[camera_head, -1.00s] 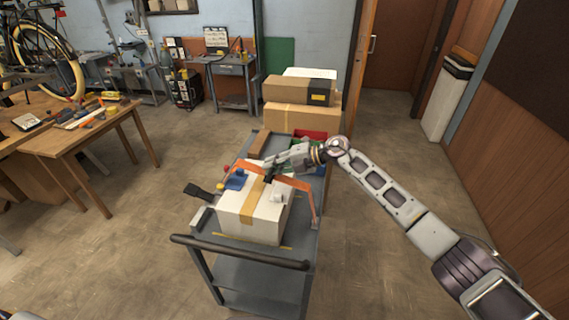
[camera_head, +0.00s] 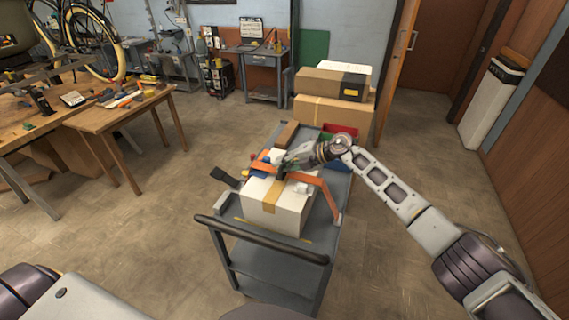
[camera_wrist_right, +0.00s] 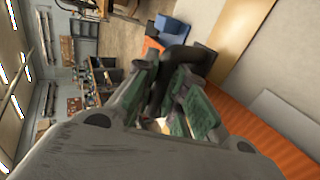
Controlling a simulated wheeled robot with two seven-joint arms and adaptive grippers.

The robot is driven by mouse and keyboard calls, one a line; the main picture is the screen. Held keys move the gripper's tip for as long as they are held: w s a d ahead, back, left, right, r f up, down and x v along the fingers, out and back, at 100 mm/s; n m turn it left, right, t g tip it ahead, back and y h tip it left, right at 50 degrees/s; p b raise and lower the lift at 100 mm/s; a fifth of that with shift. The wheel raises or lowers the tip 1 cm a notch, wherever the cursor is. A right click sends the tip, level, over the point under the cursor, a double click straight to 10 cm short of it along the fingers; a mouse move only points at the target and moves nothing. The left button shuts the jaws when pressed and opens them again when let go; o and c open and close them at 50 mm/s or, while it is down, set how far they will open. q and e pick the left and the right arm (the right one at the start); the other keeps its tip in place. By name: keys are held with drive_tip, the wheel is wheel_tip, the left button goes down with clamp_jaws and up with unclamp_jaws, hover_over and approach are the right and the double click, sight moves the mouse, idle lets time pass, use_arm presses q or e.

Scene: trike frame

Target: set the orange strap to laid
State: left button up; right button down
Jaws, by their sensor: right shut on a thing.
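The orange strap (camera_head: 313,181) runs over the top of a white box (camera_head: 274,217) on a grey cart. One end hangs down the right side to the cart deck, and a short length shows at the box's far left edge. My right gripper (camera_head: 281,172) is shut on the strap just above the box top. In the right wrist view the gripper's green-padded fingers (camera_wrist_right: 186,103) are close together, with the strap (camera_wrist_right: 262,130) on the right and a bit of orange beyond them. The exact grip is partly hidden. My left gripper is not in view.
The cart (camera_head: 262,255) has a dark push handle at its near end. A black strap or tool end (camera_head: 224,177) sticks out left of the box. A red bin (camera_head: 342,131) stands behind my wrist. Cardboard boxes (camera_head: 333,112) are stacked beyond. A wooden table (camera_head: 104,118) stands left.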

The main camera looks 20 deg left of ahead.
drive_tip(key=shift+r, duration=0.1)
drive_tip(key=c, duration=1.5)
unclamp_jaws()
drive_tip(key=shift+o, duration=0.2)
drive_tip(key=shift+d, duration=0.2)
drive_tip(key=v, duration=1.1)
drive_tip(key=shift+d+r, duration=0.2)
